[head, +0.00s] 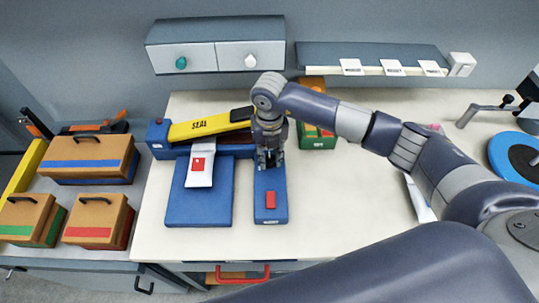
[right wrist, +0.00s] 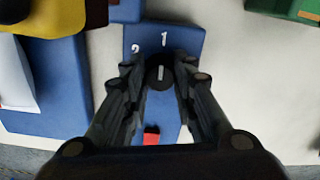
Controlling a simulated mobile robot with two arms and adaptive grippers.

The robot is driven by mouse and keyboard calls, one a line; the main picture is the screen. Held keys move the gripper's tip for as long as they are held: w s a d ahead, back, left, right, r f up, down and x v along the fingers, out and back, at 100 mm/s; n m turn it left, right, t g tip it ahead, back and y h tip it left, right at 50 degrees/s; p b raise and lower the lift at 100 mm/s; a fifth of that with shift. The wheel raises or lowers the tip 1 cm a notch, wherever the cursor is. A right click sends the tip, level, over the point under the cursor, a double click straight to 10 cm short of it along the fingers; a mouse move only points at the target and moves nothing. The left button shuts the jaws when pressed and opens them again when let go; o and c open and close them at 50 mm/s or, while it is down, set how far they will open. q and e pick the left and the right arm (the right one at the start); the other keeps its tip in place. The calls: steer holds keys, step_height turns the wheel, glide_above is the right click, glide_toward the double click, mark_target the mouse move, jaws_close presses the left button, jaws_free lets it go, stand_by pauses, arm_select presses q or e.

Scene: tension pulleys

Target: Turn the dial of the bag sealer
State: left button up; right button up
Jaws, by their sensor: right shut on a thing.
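The bag sealer has a yellow arm (head: 208,125) marked SEAL over a blue base. A white bag with a red label (head: 199,165) lies under the arm, over a blue plate (head: 197,205). Right of it is a blue control box (head: 272,212) with a red button (head: 270,200). The black dial (right wrist: 160,72) on this box shows in the right wrist view, with numbers 1 and 2 beside it and a pale mark pointing roughly toward 1. My right gripper (right wrist: 161,80) is over the box, its fingers closed on both sides of the dial. My left gripper is not visible.
Several brown boxes with coloured stripes (head: 88,158) stand on the left. A green box (head: 317,138) stands behind the gripper on the right. A blue disc (head: 516,158) is at the far right. The white table right of the control box (head: 345,210) is mostly clear.

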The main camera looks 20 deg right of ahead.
steer(key=shift+f+n+b, duration=0.15)
steer(key=shift+n+b, duration=0.35)
steer(key=shift+b, duration=0.15)
steer(key=n+b, duration=0.8)
steer(key=b, duration=0.2)
steer(key=shift+n+b, duration=1)
steer(key=shift+n, duration=0.2)
steer(key=shift+r, duration=0.2)
steer(key=o, duration=1.1)
